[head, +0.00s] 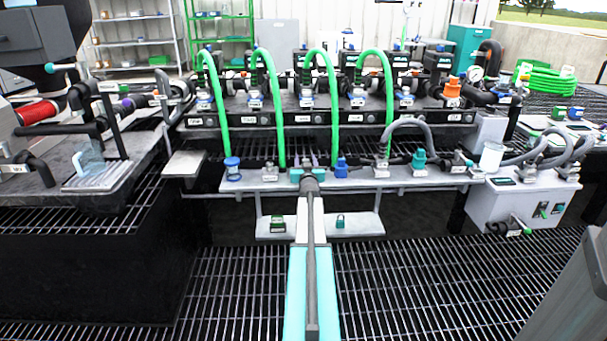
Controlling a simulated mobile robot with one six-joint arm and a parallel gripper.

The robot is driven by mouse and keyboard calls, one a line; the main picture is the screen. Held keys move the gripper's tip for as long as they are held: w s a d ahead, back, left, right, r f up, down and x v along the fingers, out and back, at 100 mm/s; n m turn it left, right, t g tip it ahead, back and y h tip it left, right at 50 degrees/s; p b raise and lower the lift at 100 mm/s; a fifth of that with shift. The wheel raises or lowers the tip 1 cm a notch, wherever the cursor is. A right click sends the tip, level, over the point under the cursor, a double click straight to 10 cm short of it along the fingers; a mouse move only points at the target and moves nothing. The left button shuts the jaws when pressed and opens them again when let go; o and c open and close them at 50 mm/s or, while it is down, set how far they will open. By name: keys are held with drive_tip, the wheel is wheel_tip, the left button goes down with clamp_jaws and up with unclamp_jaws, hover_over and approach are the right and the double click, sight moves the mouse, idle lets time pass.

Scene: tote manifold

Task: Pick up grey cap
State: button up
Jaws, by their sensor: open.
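My gripper (308,162) is in the middle of the head view, at the far end of my outstretched arm. It points away from the camera, over or in front of the long grey shelf (440,183). Its jaws are small here and look open, with nothing visible between them. Small capped fittings stand along the shelf. A grey fitting (270,173) is left of my gripper, and another grey one (382,164) is to the right, by the grey hose. I cannot tell which, if either, is the grey cap. My arm and gripper hide part of the shelf.
Green hoses (279,110) arch from the manifold down towards the shelf. A blue-capped fitting (232,169), a blue fitting (341,168) and a teal fitting (419,160) stand on the shelf. A lower ledge (365,226) holds small padlock-like items. A grey control box (525,200) is at right.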

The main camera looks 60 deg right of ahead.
drive_tip(key=shift+w+d, duration=0.1)
idle(0.5)
clamp_jaws()
